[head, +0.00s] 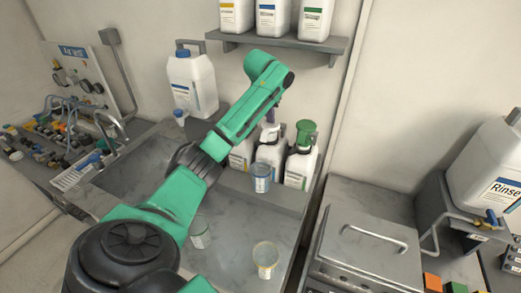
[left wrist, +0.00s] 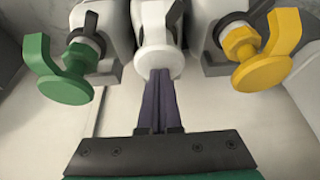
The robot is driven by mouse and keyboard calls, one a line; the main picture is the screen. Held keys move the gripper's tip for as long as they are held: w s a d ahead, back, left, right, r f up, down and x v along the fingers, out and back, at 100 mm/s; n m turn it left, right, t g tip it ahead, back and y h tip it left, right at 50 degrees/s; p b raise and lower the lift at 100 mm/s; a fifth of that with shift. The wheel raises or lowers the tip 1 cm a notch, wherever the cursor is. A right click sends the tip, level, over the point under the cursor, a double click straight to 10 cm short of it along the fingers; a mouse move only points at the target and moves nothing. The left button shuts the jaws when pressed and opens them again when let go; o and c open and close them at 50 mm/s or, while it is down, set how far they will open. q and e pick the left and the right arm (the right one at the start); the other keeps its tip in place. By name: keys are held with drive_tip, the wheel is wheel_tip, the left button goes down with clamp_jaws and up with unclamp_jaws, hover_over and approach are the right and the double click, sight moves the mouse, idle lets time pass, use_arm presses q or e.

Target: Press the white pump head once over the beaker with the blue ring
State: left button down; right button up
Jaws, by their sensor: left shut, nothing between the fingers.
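My left gripper (head: 270,120) points down over the bottles behind the sink counter, its dark purple fingers closed together. In the left wrist view the shut fingers (left wrist: 161,75) end at the round top of the white pump head (left wrist: 158,62); I cannot tell whether they touch it. The white pump bottle (head: 268,148) stands between its neighbours, its head partly hidden by my gripper and arm in the head view. The beaker with the blue ring (head: 261,180) stands in front of that bottle. My right gripper is out of view.
A green pump head (left wrist: 65,82) and a yellow pump head (left wrist: 262,68) flank the white one. A yellow-rimmed beaker (head: 265,262) and another beaker (head: 199,234) stand on the counter. A shelf (head: 278,41) with bottles hangs above; a lidded metal unit (head: 368,245) is at right.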

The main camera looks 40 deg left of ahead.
use_arm(q)
drive_tip(key=shift+r+p, duration=1.15)
drive_tip(key=shift+p, duration=0.4)
drive_tip(key=shift+r, duration=0.95)
drive_tip(key=shift+w, duration=0.1)
wheel_tip(320, 180, up, 6)
